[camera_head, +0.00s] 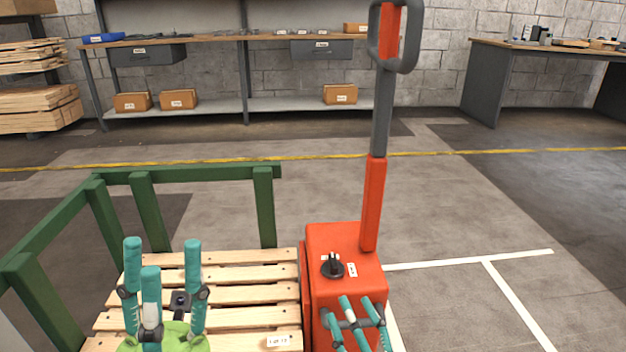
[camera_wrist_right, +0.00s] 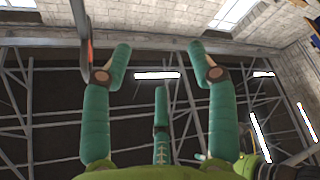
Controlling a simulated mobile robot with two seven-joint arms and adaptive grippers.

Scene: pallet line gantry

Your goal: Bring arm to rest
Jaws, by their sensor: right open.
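My left gripper (camera_head: 160,250) stands at the lower left in the head view, its teal fingers pointing up and spread apart, with nothing between them. It is in front of the wooden slatted pallet (camera_head: 250,296). My right gripper (camera_head: 352,304) is at the bottom centre, in front of the red pallet truck body (camera_head: 345,242). In the right wrist view its fingers (camera_wrist_right: 160,60) are spread and empty, pointing up toward the roof beams. My arms below the grippers are mostly out of the picture.
A red and grey tiller (camera_head: 375,200) with a loop handle rises from the truck. A green frame (camera_head: 180,173) borders the pallet. A shelf bench (camera_head: 235,104) stands at the back, another bench (camera_head: 484,85) at the right. The floor at right is clear, with white lines.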

